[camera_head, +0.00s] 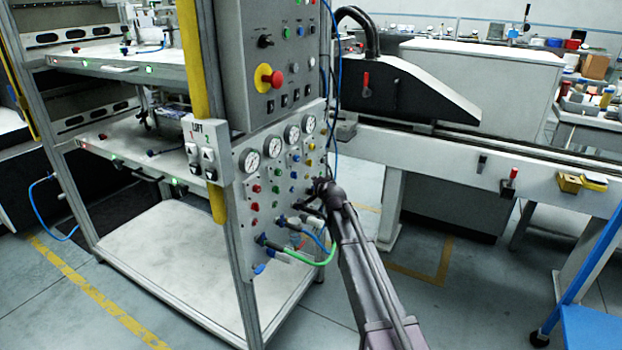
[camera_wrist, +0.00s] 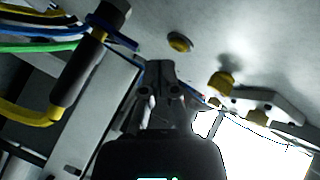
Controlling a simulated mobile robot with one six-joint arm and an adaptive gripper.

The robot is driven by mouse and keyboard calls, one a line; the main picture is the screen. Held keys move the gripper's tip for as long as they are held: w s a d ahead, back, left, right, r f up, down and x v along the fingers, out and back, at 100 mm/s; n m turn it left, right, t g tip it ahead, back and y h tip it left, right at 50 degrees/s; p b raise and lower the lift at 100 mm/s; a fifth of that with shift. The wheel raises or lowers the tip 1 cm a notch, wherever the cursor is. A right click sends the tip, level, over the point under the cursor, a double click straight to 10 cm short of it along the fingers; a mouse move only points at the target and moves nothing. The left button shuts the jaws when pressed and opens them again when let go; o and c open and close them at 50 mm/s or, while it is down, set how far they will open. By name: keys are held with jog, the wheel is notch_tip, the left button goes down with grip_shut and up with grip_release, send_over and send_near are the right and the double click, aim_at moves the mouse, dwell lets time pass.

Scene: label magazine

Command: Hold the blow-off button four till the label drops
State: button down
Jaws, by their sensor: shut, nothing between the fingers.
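The pneumatic panel (camera_head: 270,225) carries columns of red, green, blue and yellow buttons below round gauges. A yellow button (camera_head: 309,162) in the rightmost column shows above my gripper (camera_head: 317,188), which is close to the panel's lower right and hides part of that column. In the wrist view my gripper (camera_wrist: 160,68) is shut and empty, its tips pointing at the panel. A round yellow button (camera_wrist: 180,42) is just beyond the tips, slightly right; contact cannot be told. I cannot read a number four on any button, and no label is clearly seen.
Green and blue hoses (camera_head: 318,262) plug into the panel below my gripper. A yellow hose (camera_wrist: 30,116) and a dark fitting (camera_wrist: 78,75) stand left in the wrist view. A lift switch box (camera_head: 207,152) is on the yellow post. A conveyor (camera_head: 460,155) runs behind to the right.

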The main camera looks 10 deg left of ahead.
jog(key=shift+w+a, duration=0.1)
jog(key=shift+w, duration=0.05)
jog(key=shift+w+a, duration=0.15)
jog(key=shift+a, duration=0.1)
jog(key=shift+w+a, duration=0.15)
jog(key=shift+a, duration=0.25)
dwell(2.6)
jog(key=shift+d, duration=0.15)
jog(key=shift+s+d, duration=0.3)
jog(key=shift+d, duration=0.3)
jog(key=shift+d, duration=0.1)
dwell(0.3)
jog(key=shift+s+d, duration=0.3)
jog(key=shift+d, duration=0.45)
jog(key=shift+s+d, duration=0.25)
jog(key=shift+d, duration=0.55)
jog(key=shift+s+d, duration=0.3)
jog(key=shift+d, duration=0.45)
